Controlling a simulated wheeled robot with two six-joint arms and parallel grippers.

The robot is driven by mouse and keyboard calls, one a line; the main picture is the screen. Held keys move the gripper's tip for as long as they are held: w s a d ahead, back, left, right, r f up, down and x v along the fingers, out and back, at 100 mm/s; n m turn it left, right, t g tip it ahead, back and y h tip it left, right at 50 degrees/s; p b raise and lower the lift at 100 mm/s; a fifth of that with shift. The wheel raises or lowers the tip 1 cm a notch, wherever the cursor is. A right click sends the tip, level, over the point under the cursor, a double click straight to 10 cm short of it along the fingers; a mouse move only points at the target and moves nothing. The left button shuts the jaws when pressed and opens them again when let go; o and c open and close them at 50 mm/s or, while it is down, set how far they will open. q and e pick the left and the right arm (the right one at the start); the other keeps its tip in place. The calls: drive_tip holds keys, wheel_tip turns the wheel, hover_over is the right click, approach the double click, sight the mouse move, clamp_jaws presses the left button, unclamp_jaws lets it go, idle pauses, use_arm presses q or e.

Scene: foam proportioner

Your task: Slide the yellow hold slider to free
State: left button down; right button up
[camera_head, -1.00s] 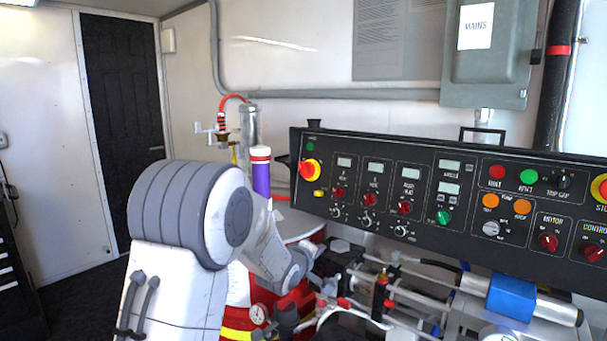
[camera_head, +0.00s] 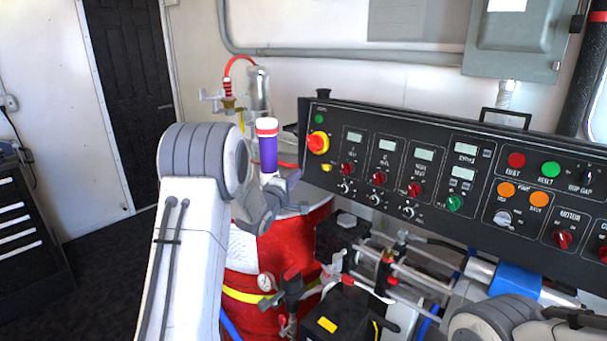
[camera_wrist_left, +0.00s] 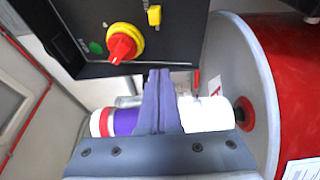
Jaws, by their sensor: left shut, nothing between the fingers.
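The yellow hold slider (camera_head: 327,168) is a small yellow tab on the black control panel, just below the red knob on its yellow ring. It also shows in the left wrist view (camera_wrist_left: 154,15), at the top, beside the knob. My left gripper (camera_head: 290,182) is left of and below the panel's left end, apart from the slider. In the left wrist view its fingers (camera_wrist_left: 158,95) are together with nothing between them, pointing toward the panel. My right gripper's fingers are not seen; only part of my right arm shows at the lower right.
A purple and white cylinder with a red band (camera_head: 267,150) stands close behind my left gripper. A red drum (camera_head: 290,245) is below it. The red knob (camera_head: 317,143) is right above the slider. Pipes and valves (camera_head: 385,265) fill the space under the panel.

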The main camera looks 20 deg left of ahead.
sight(325, 170)
use_arm(q)
drive_tip(key=w, duration=0.2)
drive_tip(key=w+p, duration=0.1)
drive_tip(key=w, duration=0.2)
drive_tip(key=w+p, duration=0.1)
drive_tip(key=w, duration=0.2)
drive_tip(key=shift+w+d+r, duration=0.1)
drive_tip(key=shift+w+d, duration=0.15)
drive_tip(key=shift+s+d+p, duration=0.25)
drive_tip(key=shift+s+d, duration=0.05)
drive_tip(key=shift+d, duration=0.3)
drive_tip(key=shift+s+d+p, duration=0.25)
drive_tip(key=shift+d, duration=0.3)
drive_tip(key=shift+s+d, duration=0.25)
drive_tip(key=shift+d, duration=0.35)
drive_tip(key=shift+s+d+f+b, duration=0.1)
drive_tip(key=shift+s+d+b, duration=0.1)
drive_tip(key=shift+d+b, duration=0.25)
drive_tip(key=shift+s+d+f+b, duration=0.1)
drive_tip(key=shift+s+d+b, duration=0.1)
drive_tip(key=shift+d, duration=0.65)
drive_tip(key=shift+r, duration=0.1)
drive_tip(key=shift+a, duration=0.1)
